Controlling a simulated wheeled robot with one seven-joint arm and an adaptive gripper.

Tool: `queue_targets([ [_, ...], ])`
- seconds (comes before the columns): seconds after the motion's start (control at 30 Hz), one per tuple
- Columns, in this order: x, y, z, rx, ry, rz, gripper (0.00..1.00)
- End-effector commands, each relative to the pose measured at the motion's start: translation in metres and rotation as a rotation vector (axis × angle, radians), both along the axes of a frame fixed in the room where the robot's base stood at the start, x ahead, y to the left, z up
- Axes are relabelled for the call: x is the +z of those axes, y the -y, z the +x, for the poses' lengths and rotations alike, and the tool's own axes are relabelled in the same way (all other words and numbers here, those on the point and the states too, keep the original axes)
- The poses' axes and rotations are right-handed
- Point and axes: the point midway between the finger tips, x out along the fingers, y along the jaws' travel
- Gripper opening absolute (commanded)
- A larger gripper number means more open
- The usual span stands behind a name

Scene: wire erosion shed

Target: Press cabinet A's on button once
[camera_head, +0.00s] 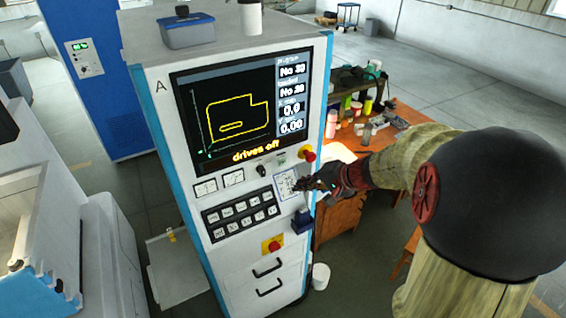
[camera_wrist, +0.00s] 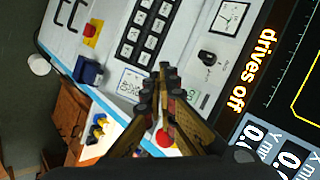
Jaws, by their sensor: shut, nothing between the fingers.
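Cabinet A (camera_head: 222,75) is a white and blue control cabinet marked with the letter A. Its screen (camera_head: 228,122) reads "drives off" in yellow, and the screen also shows in the wrist view (camera_wrist: 285,75). A small green spot (camera_head: 281,161) sits on the panel below the screen; whether it is the on button I cannot tell. A red knob (camera_head: 308,154) is beside it and shows behind my fingers in the wrist view (camera_wrist: 164,139). My gripper (camera_head: 302,184) is shut and empty, in front of the panel's right part. It hides some of the panel in the wrist view (camera_wrist: 166,80).
A keypad (camera_head: 241,215), a black rotary switch (camera_head: 262,171) and a red button on yellow (camera_head: 272,247) are on the panel. A dark blue box (camera_head: 302,220) juts from the right edge. A cluttered wooden workbench (camera_head: 343,215) stands behind, right. A white bucket (camera_head: 320,276) is on the floor.

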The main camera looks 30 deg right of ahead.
Motion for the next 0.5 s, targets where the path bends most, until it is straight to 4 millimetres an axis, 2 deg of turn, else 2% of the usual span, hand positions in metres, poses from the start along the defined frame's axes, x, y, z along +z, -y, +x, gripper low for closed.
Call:
queue_targets([
  [0.5,-0.001,-0.003,0.064,0.002,0.000,-0.001,0.00],
])
